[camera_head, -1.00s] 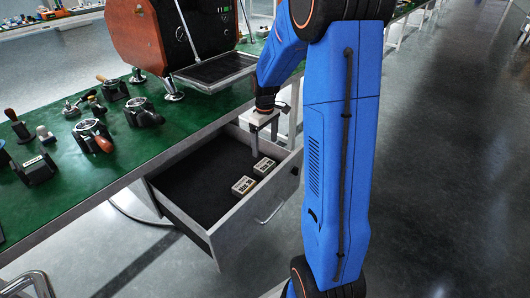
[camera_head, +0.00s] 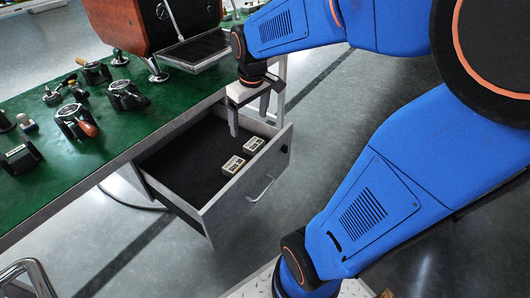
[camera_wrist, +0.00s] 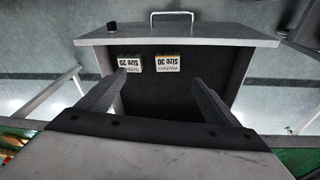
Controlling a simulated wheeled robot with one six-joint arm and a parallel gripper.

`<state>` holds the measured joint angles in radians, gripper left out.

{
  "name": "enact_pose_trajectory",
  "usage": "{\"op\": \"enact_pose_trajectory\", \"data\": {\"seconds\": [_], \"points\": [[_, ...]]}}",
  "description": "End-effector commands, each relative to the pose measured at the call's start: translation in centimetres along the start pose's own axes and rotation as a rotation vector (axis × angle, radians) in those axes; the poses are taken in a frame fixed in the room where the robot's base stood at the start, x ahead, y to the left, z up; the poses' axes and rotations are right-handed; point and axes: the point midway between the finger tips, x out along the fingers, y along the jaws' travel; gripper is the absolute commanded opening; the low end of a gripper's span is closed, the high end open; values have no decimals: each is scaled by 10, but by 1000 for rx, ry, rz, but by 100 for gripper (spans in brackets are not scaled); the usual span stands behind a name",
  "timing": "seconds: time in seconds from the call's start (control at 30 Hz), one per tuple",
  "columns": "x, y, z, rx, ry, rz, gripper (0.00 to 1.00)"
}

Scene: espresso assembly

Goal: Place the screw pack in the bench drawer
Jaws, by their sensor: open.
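Two small pale packs lie flat on the dark floor of the open bench drawer (camera_head: 182,190), near its front panel. The screw pack (camera_wrist: 130,63) appears to be the left one in the wrist view, marked "Size 20", its small upper word hard to read. It is the farther pack (camera_head: 254,145) in the head view. The other pack, marked "Size 30" (camera_wrist: 167,63), lies beside it with a gap between. My gripper (camera_head: 250,122) is open and empty above the drawer, pointing down. In the wrist view its fingers (camera_wrist: 158,78) are spread, the left tip overlapping the screw pack's lower edge.
The green bench top (camera_head: 75,160) holds an espresso machine (camera_head: 145,25) and several portafilters and tools left of the drawer. The drawer's front panel (camera_head: 250,190) has a handle. Open grey floor (camera_head: 340,110) lies to the right.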

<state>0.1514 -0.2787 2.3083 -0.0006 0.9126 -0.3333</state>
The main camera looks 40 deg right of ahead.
Motion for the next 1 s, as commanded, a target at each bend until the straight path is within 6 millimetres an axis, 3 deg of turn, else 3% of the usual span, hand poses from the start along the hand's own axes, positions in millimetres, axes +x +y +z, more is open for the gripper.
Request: {"op": "enact_pose_trajectory", "data": {"seconds": [0.3,0.6,0.8,1.0], "points": [[-40,-46,65,78,103,9,85],[-54,-77,124,152,187,-1,85],[-55,-85,144,179,215,-8,85],[-55,-87,148,185,220,-10,85]]}}
